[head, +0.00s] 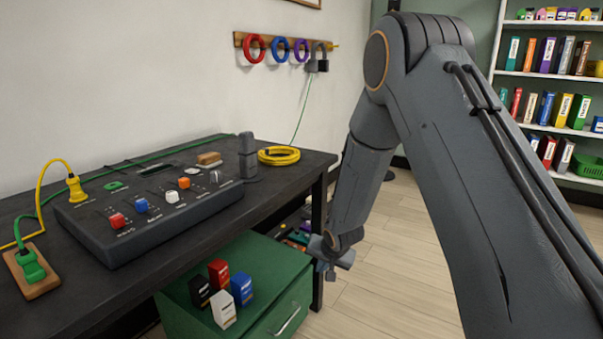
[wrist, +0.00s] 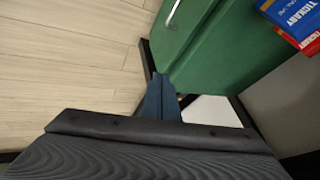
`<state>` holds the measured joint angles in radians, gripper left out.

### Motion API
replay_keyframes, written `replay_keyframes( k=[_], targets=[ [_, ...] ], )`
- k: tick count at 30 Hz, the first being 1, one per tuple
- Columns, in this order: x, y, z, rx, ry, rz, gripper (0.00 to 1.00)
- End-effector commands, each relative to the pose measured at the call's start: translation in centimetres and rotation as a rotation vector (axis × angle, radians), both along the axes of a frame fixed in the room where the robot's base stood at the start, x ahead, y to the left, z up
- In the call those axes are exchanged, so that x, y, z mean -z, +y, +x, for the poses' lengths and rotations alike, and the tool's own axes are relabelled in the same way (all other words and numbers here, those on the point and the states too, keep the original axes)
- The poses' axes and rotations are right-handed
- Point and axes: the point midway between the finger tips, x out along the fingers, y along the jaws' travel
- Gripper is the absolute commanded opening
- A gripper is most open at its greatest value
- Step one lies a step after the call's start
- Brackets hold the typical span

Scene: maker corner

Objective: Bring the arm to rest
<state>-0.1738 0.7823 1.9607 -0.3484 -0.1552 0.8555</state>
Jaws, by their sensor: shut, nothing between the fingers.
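My gripper (head: 328,268) hangs low at the end of my arm in the head view, just right of the green cabinet under the bench. In the wrist view my gripper (wrist: 161,82) points down past the cabinet's edge, its two fingers together with nothing between them. My arm is bent, with its upper part filling the right of the head view and its forearm reaching down beside the bench leg. Whether the fingers touch the cabinet or the leg is unclear.
The black bench (head: 300,165) carries a control box (head: 130,240) and a yellow cable coil (head: 279,155). The green cabinet (head: 268,310) has several small boxes on top. Light floor (head: 400,290) lies open to the right. A shelf (head: 550,78) stands behind.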

Motion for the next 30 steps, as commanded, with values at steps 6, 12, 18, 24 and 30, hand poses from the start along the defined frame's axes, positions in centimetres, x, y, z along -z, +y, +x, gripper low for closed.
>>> replay_keyframes(
  k=[6, 12, 18, 24, 30],
  targets=[
    [-7.2, 3.3, -7.5, -0.165, 0.083, -0.127, 0.00],
    [-12.1, 5.1, -16.0, -0.331, 0.174, -0.215, 0.00],
    [-15.9, 5.8, -25.4, -0.513, 0.269, -0.274, 0.00],
    [-18.0, 5.6, -32.6, -0.659, 0.341, -0.300, 0.00],
    [-19.2, 5.1, -37.9, -0.771, 0.392, -0.309, 0.00]
  ],
)
